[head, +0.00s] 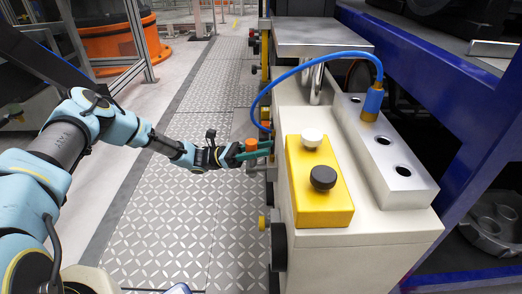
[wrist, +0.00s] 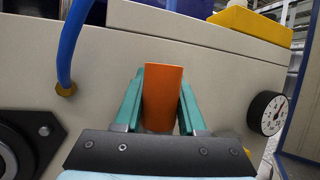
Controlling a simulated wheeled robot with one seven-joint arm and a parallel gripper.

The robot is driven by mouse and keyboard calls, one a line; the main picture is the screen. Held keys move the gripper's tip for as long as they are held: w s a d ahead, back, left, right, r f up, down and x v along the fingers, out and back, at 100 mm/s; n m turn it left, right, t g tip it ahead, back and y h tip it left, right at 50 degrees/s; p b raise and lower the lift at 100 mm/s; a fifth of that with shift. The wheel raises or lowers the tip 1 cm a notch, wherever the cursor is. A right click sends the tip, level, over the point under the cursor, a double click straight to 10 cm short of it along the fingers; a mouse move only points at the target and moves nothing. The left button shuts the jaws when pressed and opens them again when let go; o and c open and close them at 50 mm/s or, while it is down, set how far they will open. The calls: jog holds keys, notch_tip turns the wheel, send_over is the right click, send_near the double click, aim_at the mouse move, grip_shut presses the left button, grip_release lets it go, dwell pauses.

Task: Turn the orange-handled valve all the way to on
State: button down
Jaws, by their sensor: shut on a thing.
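The orange valve handle (head: 251,145) is on the left side of the beige machine, below the blue hose. In the wrist view the handle (wrist: 161,98) stands upright between the two green fingers. My gripper (head: 256,150) reaches in from the left and is shut on the handle, one finger on each side. It also fills the middle of the wrist view (wrist: 161,105). The valve body and any on or off marks are hidden behind the gripper.
A blue hose (head: 263,92) arches from the machine's side to a silver block (head: 384,150). A yellow box (head: 320,205) with a white and a black button sits on top. A gauge (wrist: 268,113) is right of the handle. The walkway (head: 165,225) at left is clear.

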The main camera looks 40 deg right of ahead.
jog(key=c, duration=0.5)
grip_release()
jog(key=shift+w, duration=0.1)
jog(key=v, duration=1)
jog(key=shift+w+a+f, duration=0.2)
jog(key=shift+a+f, duration=0.05)
